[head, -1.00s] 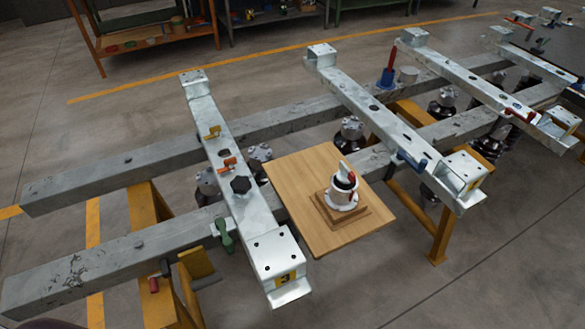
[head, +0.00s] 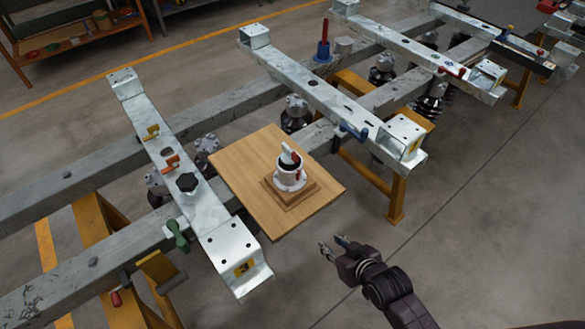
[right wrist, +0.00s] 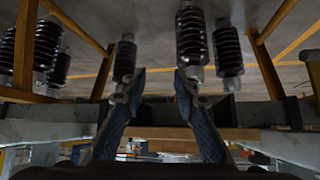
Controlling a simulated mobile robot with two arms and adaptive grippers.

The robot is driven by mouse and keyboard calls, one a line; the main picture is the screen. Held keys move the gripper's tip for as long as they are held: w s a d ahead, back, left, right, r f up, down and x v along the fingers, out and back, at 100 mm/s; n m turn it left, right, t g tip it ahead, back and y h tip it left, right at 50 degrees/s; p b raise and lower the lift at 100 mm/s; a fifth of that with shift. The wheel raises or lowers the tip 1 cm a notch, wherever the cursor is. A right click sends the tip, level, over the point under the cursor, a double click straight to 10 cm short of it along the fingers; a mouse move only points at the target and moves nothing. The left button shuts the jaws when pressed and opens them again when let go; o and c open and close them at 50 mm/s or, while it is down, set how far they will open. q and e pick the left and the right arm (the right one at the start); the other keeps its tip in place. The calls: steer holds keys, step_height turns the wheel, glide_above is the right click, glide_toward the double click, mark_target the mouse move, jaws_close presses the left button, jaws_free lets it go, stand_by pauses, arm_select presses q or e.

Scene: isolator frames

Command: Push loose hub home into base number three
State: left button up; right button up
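A pale metal crossbeam (head: 180,178) with a yellow number 3 plate (head: 244,267) lies across two long rails. A white round piece with a black band and some red (head: 290,170) stands on a stepped wooden block (head: 289,199) on a wooden board beside this crossbeam. I cannot tell which piece is the loose hub. My right gripper (head: 332,243) is open and empty, right of the board's near corner and apart from it. Its spread fingers also show in the right wrist view (right wrist: 158,80). My left gripper is out of view.
The wooden board (head: 250,165) lies between crossbeam three and another crossbeam (head: 330,98). Orange, green and yellow clamps sit on crossbeam three. Yellow trestle legs (head: 397,198) hold the rails. Open floor lies at the lower right.

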steer(key=w+a+r+n+t+y, duration=0.1)
steer(key=w+a+r+t+y, duration=0.15)
steer(key=r, duration=0.45)
steer(key=w+a+r+n+t+y, duration=0.1)
steer(key=w+a+r, duration=0.2)
steer(key=r, duration=0.4)
steer(key=n+t+y, duration=0.1)
steer(key=t+y, duration=0.1)
steer(key=y, duration=0.1)
glide_toward(290, 156)
steer(key=w, duration=0.1)
steer(key=w+a+f, duration=0.1)
steer(key=shift+w+a, duration=0.15)
steer(key=shift+w, duration=0.2)
steer(key=shift+t+y, duration=0.25)
steer(key=x, duration=0.3)
steer(key=p+x, duration=0.1)
steer(key=x, duration=0.3)
steer(key=shift+r+p, duration=0.2)
steer(key=shift+p, duration=0.1)
steer(key=shift+w+a+f, duration=0.1)
steer(key=shift+w+a, duration=0.2)
steer(key=shift+w, duration=0.1)
steer(key=shift+c, duration=0.7)
jaws_close()
